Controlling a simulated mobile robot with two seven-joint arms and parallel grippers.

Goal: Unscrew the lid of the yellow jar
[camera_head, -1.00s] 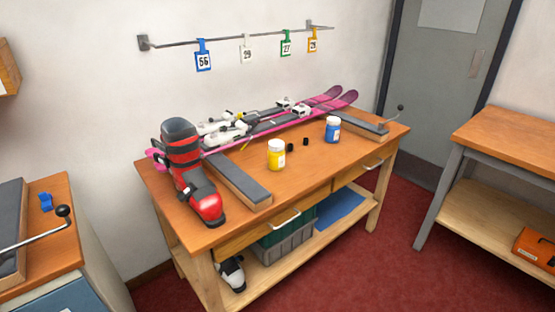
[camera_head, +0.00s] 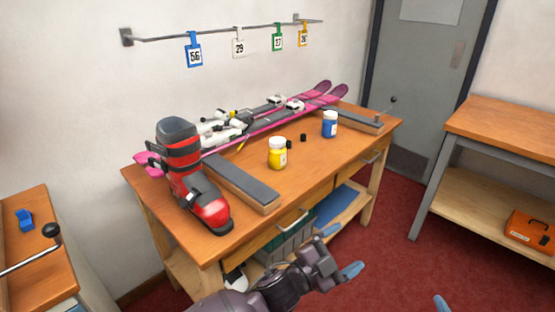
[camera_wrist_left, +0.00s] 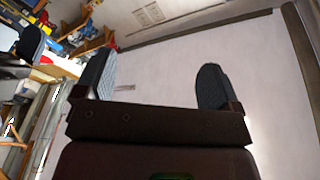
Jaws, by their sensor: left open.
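The yellow jar (camera_head: 277,154) stands upright on the wooden bench, with a white lid (camera_head: 278,141) on top and a pale label on its side. My left gripper (camera_head: 341,250) is in front of the bench, below and to the right of the jar and well apart from it. Its blue-tipped fingers are spread. The left wrist view shows the same two fingers (camera_wrist_left: 153,80) apart with nothing between them; the jar is not in that view. Only one blue fingertip of my right gripper (camera_head: 441,304) shows at the bottom edge.
A blue jar (camera_head: 329,125) stands to the right, behind the yellow one, with small black pieces (camera_head: 303,137) between. A red ski boot (camera_head: 190,180), a grey-topped block (camera_head: 240,182) and pink skis (camera_head: 290,120) also occupy the bench (camera_head: 330,158). Its front right part is clear.

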